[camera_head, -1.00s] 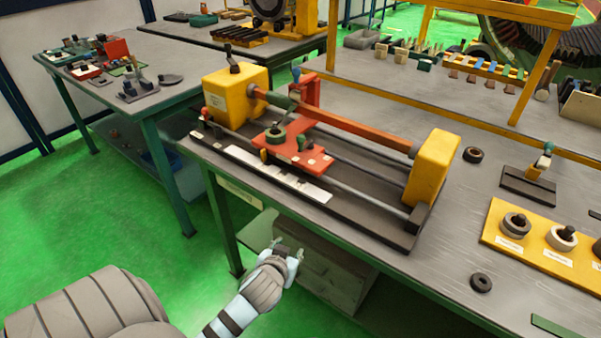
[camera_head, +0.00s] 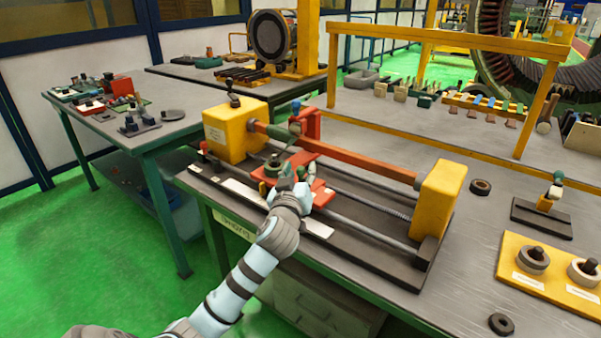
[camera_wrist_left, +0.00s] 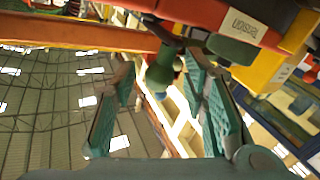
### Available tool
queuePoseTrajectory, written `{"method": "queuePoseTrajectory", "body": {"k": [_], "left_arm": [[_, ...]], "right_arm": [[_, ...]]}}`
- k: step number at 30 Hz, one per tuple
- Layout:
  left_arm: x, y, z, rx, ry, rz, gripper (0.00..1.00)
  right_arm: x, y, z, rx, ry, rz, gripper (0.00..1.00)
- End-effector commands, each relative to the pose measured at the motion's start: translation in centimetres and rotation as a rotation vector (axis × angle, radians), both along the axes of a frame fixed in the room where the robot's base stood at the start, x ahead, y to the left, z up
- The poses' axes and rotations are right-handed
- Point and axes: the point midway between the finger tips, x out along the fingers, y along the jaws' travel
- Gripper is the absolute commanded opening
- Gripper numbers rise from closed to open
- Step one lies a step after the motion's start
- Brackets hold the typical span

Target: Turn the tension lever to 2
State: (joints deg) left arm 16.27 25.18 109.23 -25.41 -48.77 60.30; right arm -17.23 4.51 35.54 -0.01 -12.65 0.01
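The winding machine's red carriage (camera_head: 322,197) sits on rails between two yellow end blocks. In the left wrist view, a small lever with a green knob (camera_wrist_left: 160,72) stands below the red carriage (camera_wrist_left: 190,12), near a label (camera_wrist_left: 245,26) that seems to read "Tension". My left gripper (camera_head: 290,176) is at the front of the carriage. In the left wrist view the gripper (camera_wrist_left: 160,78) has its two teal fingers apart, with the green knob between them near the tips; I cannot tell if they touch it. The lever's scale numbers are not readable. My right gripper is not in view.
The left yellow block (camera_head: 232,133) and right yellow block (camera_head: 440,205) flank the carriage, with an orange bar (camera_head: 345,155) above. Another table (camera_head: 150,140) stands at the left.

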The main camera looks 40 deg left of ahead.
Motion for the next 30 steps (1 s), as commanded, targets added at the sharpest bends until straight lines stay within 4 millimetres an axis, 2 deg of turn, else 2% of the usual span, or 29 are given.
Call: {"method": "queuePoseTrajectory", "body": {"k": [4,11,18,19,30], "left_arm": [[0.87,0.48,0.01,0.0,0.0,0.0,0.4],[0.94,0.5,0.02,0.0,0.0,-0.001,0.4],[0.92,0.47,0.0,0.0,0.001,-0.001,0.01],[0.92,0.47,0.0,0.0,0.001,-0.001,0.0],[0.97,0.17,-0.16,-0.004,-0.001,0.044,0.0]], "right_arm": [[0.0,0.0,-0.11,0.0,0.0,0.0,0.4],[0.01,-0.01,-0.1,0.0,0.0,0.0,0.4],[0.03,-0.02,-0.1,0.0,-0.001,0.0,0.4],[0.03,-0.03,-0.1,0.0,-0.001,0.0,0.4],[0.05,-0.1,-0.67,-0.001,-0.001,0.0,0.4]]}}
